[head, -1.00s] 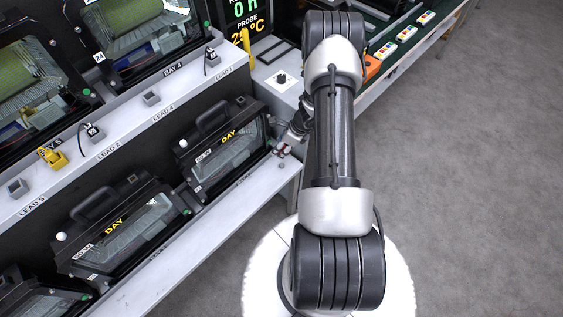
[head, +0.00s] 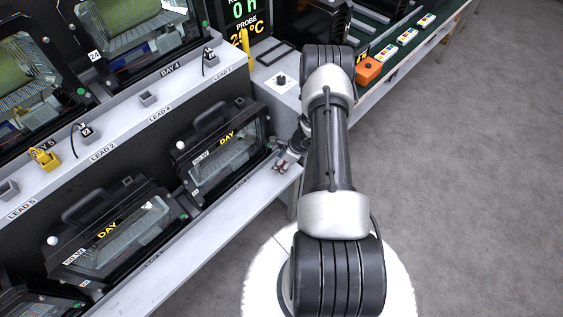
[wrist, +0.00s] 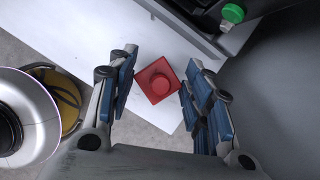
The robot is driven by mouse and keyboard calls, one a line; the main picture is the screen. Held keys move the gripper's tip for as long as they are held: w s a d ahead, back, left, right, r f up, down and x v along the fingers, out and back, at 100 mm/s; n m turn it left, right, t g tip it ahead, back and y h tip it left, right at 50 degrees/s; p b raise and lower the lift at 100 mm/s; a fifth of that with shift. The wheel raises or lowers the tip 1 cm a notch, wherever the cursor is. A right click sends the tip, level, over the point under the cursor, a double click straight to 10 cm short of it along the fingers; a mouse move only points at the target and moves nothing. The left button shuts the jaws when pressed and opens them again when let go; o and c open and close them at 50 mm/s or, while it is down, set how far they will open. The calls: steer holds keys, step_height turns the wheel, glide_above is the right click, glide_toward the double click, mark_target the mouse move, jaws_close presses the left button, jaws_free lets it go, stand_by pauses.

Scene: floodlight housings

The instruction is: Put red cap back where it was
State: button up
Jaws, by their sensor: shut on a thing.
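The red cap (wrist: 158,80), a square red piece with a round knob, sits between the blue-padded fingers of my gripper (wrist: 160,74) in the wrist view. The fingers are shut on it. A white surface lies behind it; I cannot tell whether the cap touches it. The cap is too small there to make out clearly. A green cap (wrist: 233,13) shows on a dark housing at the wrist view's top.
The lower white shelf (head: 215,218) has a narrow free strip along its front edge. Another DAY housing (head: 110,235) stands to the left. The upper ledge (head: 125,140) holds grey sockets and a yellow plug (head: 45,158). An orange box (head: 369,70) stands at the back right.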

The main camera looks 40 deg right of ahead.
steer(key=shift+f+b, duration=0.4)
steer(key=shift+f, duration=0.05)
steer(key=shift+f, duration=0.2)
steer(key=o, duration=1)
steer(key=shift+r, duration=0.1)
steer(key=shift+r, duration=0.35)
steer(key=p+v, duration=0.4)
steer(key=v, duration=0.8)
steer(key=shift+r+p, duration=0.25)
steer(key=shift+p, duration=0.05)
